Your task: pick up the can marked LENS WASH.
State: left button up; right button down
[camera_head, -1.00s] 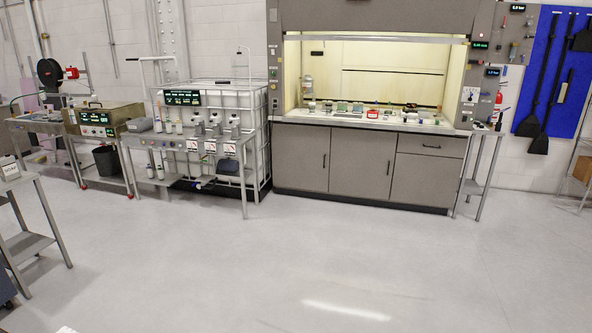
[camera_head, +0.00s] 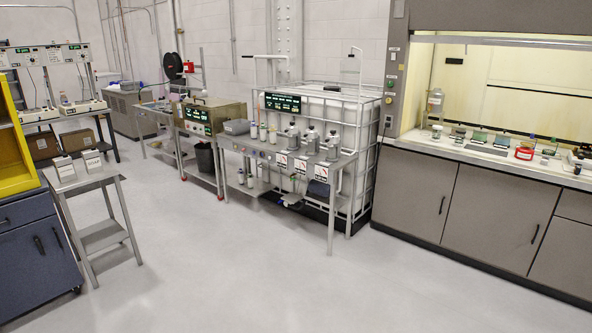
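I cannot make out a can marked LENS WASH, as no label is readable at this size. Two small white labelled containers (camera_head: 92,162) stand on a small steel stand (camera_head: 72,184) at the left. Several small white bottles (camera_head: 263,133) stand on a steel bench in the middle. Several metal-topped canisters (camera_head: 312,140) stand farther right on the same bench. Which of these, if any, is the can cannot be told. Neither of my grippers is in view.
A grey fume hood cabinet (camera_head: 412,190) fills the right. A caged tank (camera_head: 362,160) is behind the bench (camera_head: 345,158). The grey floor (camera_head: 240,285) in front is clear.

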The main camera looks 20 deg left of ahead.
aim_at(64, 165)
jog(key=i+j+u, duration=0.2)
jog(key=u, duration=0.25)
jog(key=i+u, duration=0.85)
jog(key=i+l+u, duration=0.1)
jog(key=i+u, duration=0.15)
jog(key=u, duration=0.15)
jog(key=i+j, duration=0.2)
jog(key=i, duration=0.25)
jog(key=i+j+z, duration=0.1)
jog(key=i, duration=0.3)
jog(key=i+j, duration=0.25)
jog(key=i, duration=0.15)
jog(key=i+j, duration=0.3)
jog(key=j, duration=0.2)
jog(key=i+j+u, duration=0.1)
jog(key=i+j, duration=0.25)
jog(key=j, duration=0.15)
